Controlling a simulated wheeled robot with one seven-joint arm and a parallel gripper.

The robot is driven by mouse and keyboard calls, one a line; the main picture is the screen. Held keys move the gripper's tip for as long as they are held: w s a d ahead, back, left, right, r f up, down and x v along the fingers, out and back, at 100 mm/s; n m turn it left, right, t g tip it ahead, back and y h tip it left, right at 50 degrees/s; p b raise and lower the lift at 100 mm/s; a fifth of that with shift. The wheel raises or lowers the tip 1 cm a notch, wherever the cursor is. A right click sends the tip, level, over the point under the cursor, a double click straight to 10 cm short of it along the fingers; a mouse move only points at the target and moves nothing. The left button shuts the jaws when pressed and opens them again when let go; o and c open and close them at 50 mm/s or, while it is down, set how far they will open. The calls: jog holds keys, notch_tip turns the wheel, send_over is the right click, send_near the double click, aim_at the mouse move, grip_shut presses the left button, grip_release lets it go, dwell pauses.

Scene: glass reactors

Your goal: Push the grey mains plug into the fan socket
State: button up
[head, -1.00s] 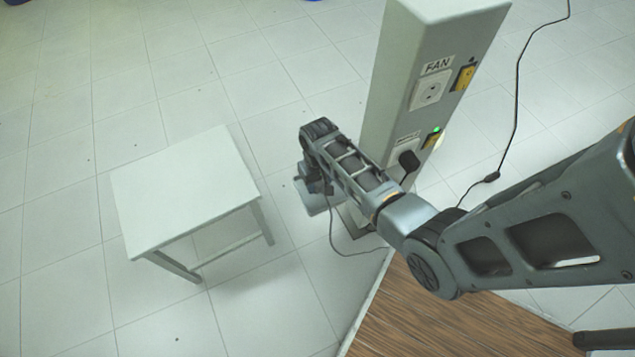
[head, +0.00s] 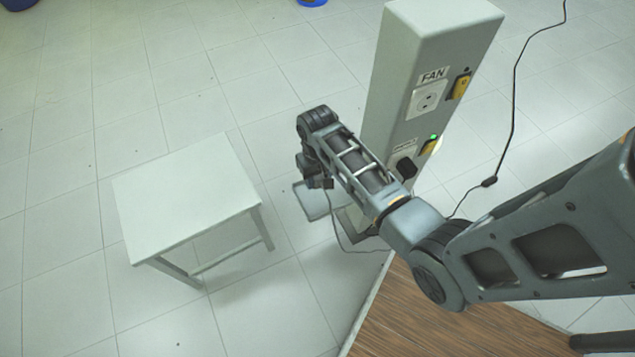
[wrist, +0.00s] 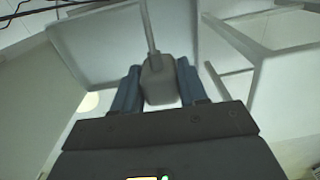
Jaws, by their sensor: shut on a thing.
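The grey mains plug (wrist: 158,82) sits between the two blue fingers of my gripper (wrist: 158,88) in the wrist view, its cord rising away from the camera. My gripper is shut on it. In the head view my wrist hangs left of the grey pillar, with a thin cable trailing below; the plug is too small and shadowed there to make out. The fan socket (head: 427,101) is on the pillar's face under the FAN label, with nothing in it. The gripper is left of and lower in the picture than the socket, apart from it.
The grey pillar (head: 400,75) also bears a yellow switch (head: 459,87) beside the fan socket, and a lower socket with a black plug (head: 406,167) and a green light. A white stool (head: 185,195) stands left. A black cord (head: 515,95) lies on the tiles behind.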

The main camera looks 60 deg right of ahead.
aim_at(319, 177)
notch_tip(319, 177, up, 4)
jog(key=shift+s+a+f+p, duration=0.1)
jog(key=shift+f+p, duration=0.05)
jog(key=shift+p, duration=0.35)
jog(key=shift+s+a+r, duration=0.1)
jog(key=shift+s+r, duration=0.1)
jog(key=shift+r, duration=0.05)
jog(key=s+a+r+p, duration=0.2)
jog(key=s+a+p, duration=0.1)
jog(key=s+p, duration=0.2)
jog(key=shift+a+r+p, duration=0.25)
jog(key=shift+p, duration=0.65)
jog(key=shift+s, duration=0.1)
jog(key=s+d+r+t+h+p, duration=0.3)
jog(key=s+d+r+t, duration=0.1)
jog(key=s, duration=0.3)
jog(key=shift+r+t, duration=0.4)
jog(key=shift+r, duration=0.5)
